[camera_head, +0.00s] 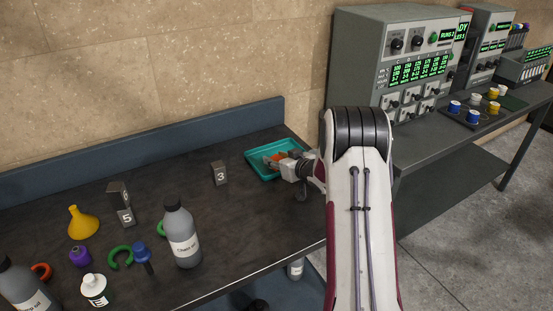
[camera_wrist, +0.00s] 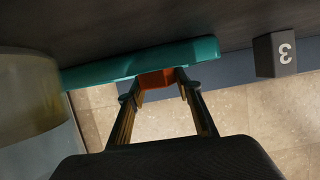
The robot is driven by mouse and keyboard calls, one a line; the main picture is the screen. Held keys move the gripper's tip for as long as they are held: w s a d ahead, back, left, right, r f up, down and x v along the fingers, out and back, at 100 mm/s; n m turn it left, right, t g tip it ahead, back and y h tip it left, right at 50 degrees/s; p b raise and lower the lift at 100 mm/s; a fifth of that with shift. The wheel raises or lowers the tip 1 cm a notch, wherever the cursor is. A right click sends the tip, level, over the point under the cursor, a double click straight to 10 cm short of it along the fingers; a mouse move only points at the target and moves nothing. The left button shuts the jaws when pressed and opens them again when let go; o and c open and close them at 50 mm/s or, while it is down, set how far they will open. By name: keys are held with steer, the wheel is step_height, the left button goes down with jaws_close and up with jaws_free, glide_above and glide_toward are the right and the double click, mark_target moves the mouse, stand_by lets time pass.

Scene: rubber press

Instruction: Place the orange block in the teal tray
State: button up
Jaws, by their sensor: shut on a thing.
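The orange block (camera_head: 293,154) is at my gripper (camera_head: 276,161), over the teal tray (camera_head: 262,174) at the right end of the dark table. In the wrist view the orange block (camera_wrist: 155,79) sits between the two fingertips of my gripper (camera_wrist: 157,88), which is shut on it. The teal tray's rim (camera_wrist: 140,62) shows just beyond the block. I cannot tell whether the block touches the tray floor. My arm and gripper hide the tray's right part in the head view.
A grey block marked 3 (camera_head: 220,173) stands left of the tray. A grey bottle (camera_head: 181,235), yellow funnel (camera_head: 83,223), purple item (camera_head: 79,256) and green ring (camera_head: 120,257) stand farther left. A control cabinet (camera_head: 400,60) stands at the back right. The table between is clear.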

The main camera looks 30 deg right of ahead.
mark_target(276, 158)
steer(key=shift+f, duration=0.1)
steer(key=shift+c, duration=0.2)
steer(key=o, duration=1.2)
steer(key=shift+v, duration=1.65)
steer(key=shift+w+r, duration=0.2)
steer(key=shift+r, duration=3.4)
steer(key=shift+r, duration=0.1)
